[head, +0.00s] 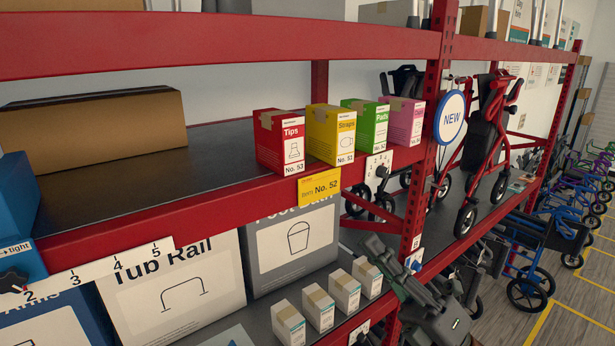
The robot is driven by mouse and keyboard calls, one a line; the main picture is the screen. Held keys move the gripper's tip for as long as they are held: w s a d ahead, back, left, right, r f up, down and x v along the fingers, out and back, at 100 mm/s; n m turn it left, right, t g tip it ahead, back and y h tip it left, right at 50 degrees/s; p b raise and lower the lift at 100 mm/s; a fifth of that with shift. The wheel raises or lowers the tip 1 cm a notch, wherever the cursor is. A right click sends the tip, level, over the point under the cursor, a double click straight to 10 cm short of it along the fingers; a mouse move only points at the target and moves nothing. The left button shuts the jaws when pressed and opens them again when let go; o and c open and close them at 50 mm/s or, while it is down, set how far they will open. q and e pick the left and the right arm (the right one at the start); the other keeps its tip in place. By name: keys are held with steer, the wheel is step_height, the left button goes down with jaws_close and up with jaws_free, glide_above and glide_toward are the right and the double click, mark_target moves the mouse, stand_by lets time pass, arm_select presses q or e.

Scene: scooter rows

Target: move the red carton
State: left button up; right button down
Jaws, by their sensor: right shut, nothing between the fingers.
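The red carton (281,142), marked "Tips" and "No. 53", stands upright on the upper red shelf (220,215), near its front edge. It is the leftmost of a row, beside a yellow carton (331,134). My right gripper (370,244) is low in the picture, in front of the lower shelf, below and to the right of the red carton and apart from it. It is shut and empty, and its arm comes in from the bottom right. My left gripper does not show.
Green (366,125) and pink (404,121) cartons continue the row to a red upright post (431,130). Free shelf lies left of the red carton, before a brown box (95,130). Several small white cartons (320,308) stand below.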

steer(key=s+a+n+g+h, duration=0.2)
steer(key=a+n+g, duration=0.4)
steer(key=a+n, duration=0.25)
steer(key=m+t+h, duration=0.2)
steer(key=t+h, duration=0.6)
steer(key=h, duration=0.3)
glide_toward(295, 166)
steer(key=p+x, duration=0.6)
steer(key=shift+r, duration=0.1)
steer(key=shift+w+a, duration=0.3)
steer(key=shift+w, duration=0.05)
